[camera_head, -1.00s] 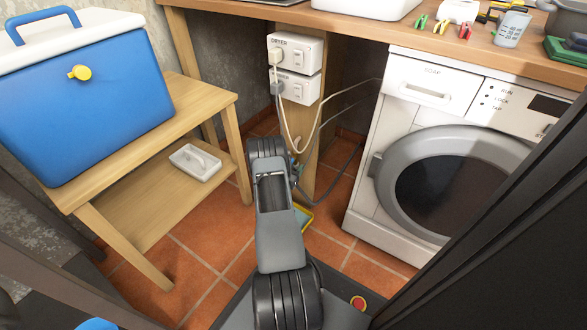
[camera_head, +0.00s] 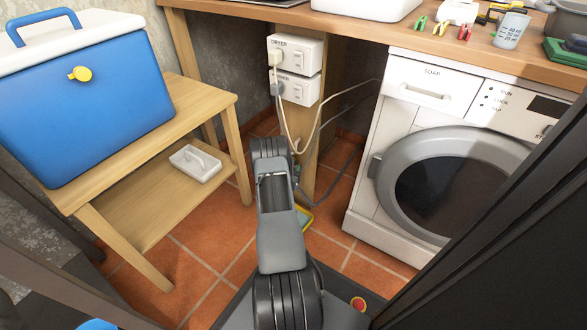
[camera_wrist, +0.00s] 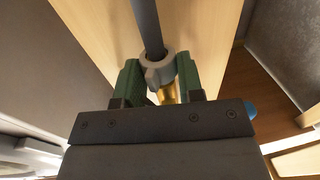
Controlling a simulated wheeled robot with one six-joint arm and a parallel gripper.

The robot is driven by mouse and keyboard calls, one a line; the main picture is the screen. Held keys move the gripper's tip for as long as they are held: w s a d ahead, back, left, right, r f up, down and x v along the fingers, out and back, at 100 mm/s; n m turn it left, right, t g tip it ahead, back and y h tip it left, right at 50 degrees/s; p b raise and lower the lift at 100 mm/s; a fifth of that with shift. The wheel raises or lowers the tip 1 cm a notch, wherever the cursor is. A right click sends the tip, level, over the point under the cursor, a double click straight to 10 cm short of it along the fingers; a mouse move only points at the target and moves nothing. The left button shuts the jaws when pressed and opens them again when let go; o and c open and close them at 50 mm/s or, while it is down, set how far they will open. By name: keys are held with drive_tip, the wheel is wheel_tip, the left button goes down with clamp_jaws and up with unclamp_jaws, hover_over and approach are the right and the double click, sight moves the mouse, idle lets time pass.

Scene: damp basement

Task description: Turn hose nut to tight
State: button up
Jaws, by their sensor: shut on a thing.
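The hose nut (camera_wrist: 157,67) is a grey ring with a lug, around the lower end of a dark hose (camera_wrist: 146,22) in the wrist view. A brass-coloured fitting (camera_wrist: 167,95) shows just below it. My gripper (camera_wrist: 160,82) has green fingers, one on each side of the nut, and is shut on it. I cannot tell from these views how tight the nut is.
A wooden post (camera_head: 312,150) carries the dryer and washer switch boxes (camera_head: 296,52) with cables. The washing machine (camera_head: 395,190) stands at the right. A wooden stand (camera_head: 225,100) with a blue cooler (camera_head: 95,100) is at the left. Tiled floor (camera_head: 205,250) lies between.

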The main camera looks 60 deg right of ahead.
drive_tip(key=shift+s+d+n+t+y, duration=0.15)
drive_tip(key=shift+n+t+y, duration=0.6)
drive_tip(key=shift+n+t, duration=0.6)
drive_tip(key=shift+s+n+t+y, duration=0.2)
drive_tip(key=shift+n+t+y, duration=0.6)
drive_tip(key=shift+t, duration=1)
drive_tip(key=shift+s+d+n+t+y, duration=0.15)
drive_tip(key=shift+n+t+y, duration=0.5)
drive_tip(key=shift+n+t, duration=0.75)
drive_tip(key=shift+a+t, duration=0.1)
drive_tip(key=shift+t, duration=0.35)
drive_tip(key=o, duration=0.9)
drive_tip(key=p+v, duration=0.2)
drive_tip(key=v, duration=0.5)
drive_tip(key=p+v, duration=0.2)
drive_tip(key=v, duration=0.4)
drive_tip(key=shift+s+a+r+p, duration=0.15)
drive_tip(key=shift+s+a+p, duration=0.05)
drive_tip(key=shift+s+p, duration=0.2)
